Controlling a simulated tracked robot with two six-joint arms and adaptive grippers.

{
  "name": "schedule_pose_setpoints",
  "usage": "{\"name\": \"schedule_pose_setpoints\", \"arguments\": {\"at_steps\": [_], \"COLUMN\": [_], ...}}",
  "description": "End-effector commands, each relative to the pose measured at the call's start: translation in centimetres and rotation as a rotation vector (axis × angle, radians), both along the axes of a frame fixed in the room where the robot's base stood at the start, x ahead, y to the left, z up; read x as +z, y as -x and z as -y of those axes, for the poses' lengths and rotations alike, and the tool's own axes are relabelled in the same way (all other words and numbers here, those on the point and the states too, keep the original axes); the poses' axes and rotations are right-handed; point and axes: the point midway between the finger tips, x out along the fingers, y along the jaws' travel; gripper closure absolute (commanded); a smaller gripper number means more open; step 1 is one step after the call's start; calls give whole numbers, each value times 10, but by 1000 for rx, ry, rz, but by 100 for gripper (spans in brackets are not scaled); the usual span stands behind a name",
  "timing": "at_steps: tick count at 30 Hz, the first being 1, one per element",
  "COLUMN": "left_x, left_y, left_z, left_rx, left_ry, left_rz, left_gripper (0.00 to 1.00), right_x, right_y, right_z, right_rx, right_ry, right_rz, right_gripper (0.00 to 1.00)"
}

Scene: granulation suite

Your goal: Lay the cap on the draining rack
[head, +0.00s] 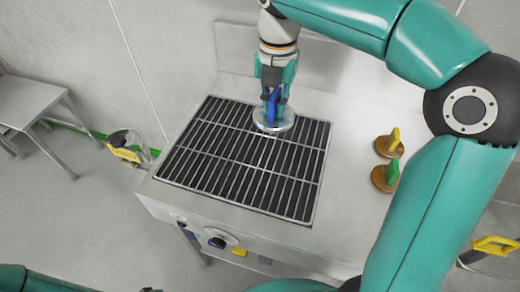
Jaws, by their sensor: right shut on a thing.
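The cap is a round, shiny, clear-looking disc (284,124) with a blue upright handle (273,103). My right gripper (273,92) points down and is shut on the blue handle. The cap is over the upper right part of the draining rack (240,165), a dark grid with pale metal bars set in a light worktop. I cannot tell whether the disc touches the bars. At the bottom left edge only a piece of my left arm shows; its gripper is not clearly in view.
Two brown discs stand on the worktop right of the rack, one with a yellow handle (393,139), one with a green handle (391,173). The rack's left and front parts are bare. A grey table (35,100) stands at the far left. A knob (217,242) is on the front panel.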

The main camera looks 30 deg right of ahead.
Motion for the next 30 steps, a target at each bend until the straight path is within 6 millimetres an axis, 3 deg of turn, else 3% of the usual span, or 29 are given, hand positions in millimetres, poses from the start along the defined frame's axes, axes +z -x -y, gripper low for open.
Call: {"name": "schedule_pose_setpoints", "arguments": {"at_steps": [15, 25, 30], "left_x": [-4, -4, -3], "left_y": [0, 0, 0], "left_z": [0, 0, 0], "left_rx": [0, 0, 0], "left_ry": [0, 0, 0], "left_rz": [0, 0, 0], "left_gripper": [100, 100, 100], "right_x": [-125, -156, -181], "right_y": [1, 0, 0], "right_z": [0, 0, 0], "right_rx": [-1, 0, 0], "right_ry": [0, 0, 0], "right_rz": [-4, -1, -3], "right_gripper": [100, 100, 100]}}
